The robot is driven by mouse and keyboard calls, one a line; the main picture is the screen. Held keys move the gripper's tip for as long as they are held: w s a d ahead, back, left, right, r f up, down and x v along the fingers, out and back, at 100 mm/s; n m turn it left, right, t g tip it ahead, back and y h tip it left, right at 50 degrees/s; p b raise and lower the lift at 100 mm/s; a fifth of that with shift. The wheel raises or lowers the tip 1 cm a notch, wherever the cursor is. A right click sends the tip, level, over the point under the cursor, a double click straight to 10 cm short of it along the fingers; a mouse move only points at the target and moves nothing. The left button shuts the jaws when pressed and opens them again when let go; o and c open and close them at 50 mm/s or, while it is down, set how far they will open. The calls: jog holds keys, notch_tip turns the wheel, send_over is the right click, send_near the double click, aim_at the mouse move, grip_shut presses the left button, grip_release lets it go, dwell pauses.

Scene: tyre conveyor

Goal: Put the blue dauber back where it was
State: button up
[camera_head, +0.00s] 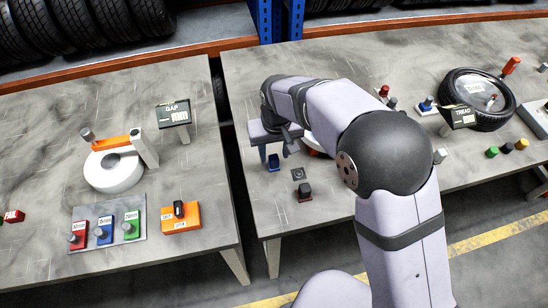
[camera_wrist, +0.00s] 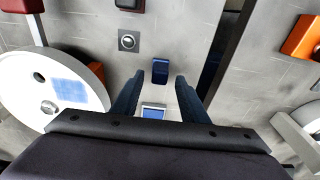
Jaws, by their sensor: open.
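The blue dauber (camera_head: 273,162) stands on the right-hand table, near its left edge. It also shows in the wrist view (camera_wrist: 160,71). My gripper (camera_head: 276,148) is above that table edge, pointing down. In the wrist view my gripper (camera_wrist: 157,78) is open, with one finger on each side of the dauber in the picture. Whether the fingertips are down at its height I cannot tell. A small square plate with a round centre (camera_head: 298,174) lies nearby, bare on top; the wrist view shows it too (camera_wrist: 128,41).
A dark dauber (camera_head: 304,190) stands in front of the plate. A blue pad in a pale frame (camera_wrist: 153,112) lies between my fingers' bases. A white disc with a blue patch (camera_wrist: 68,90) is left. A gap separates the tables; the left one holds an orange block (camera_head: 181,218).

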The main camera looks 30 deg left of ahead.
notch_tip(320, 180, up, 8)
jog(key=b, duration=0.1)
jog(key=shift+s+d, duration=0.35)
jog(key=shift+s, duration=0.05)
jog(key=w+d+f+m, duration=0.1)
jog(key=w+d+m, duration=0.1)
jog(key=d, duration=0.9)
jog(key=w+d+f+m, duration=0.1)
jog(key=w+d+m, duration=0.1)
jog(key=d, duration=0.8)
jog(key=s+d+f+m, duration=0.2)
jog(key=s+d, duration=0.3)
jog(key=d, duration=0.4)
jog(key=s+d+f+m+g+h, duration=0.1)
jog(key=s+d+f+m, duration=0.1)
jog(key=s+d, duration=0.4)
jog(key=shift+s+d+f+m, duration=0.3)
jog(key=shift+d+m, duration=0.2)
jog(key=shift+d, duration=1.45)
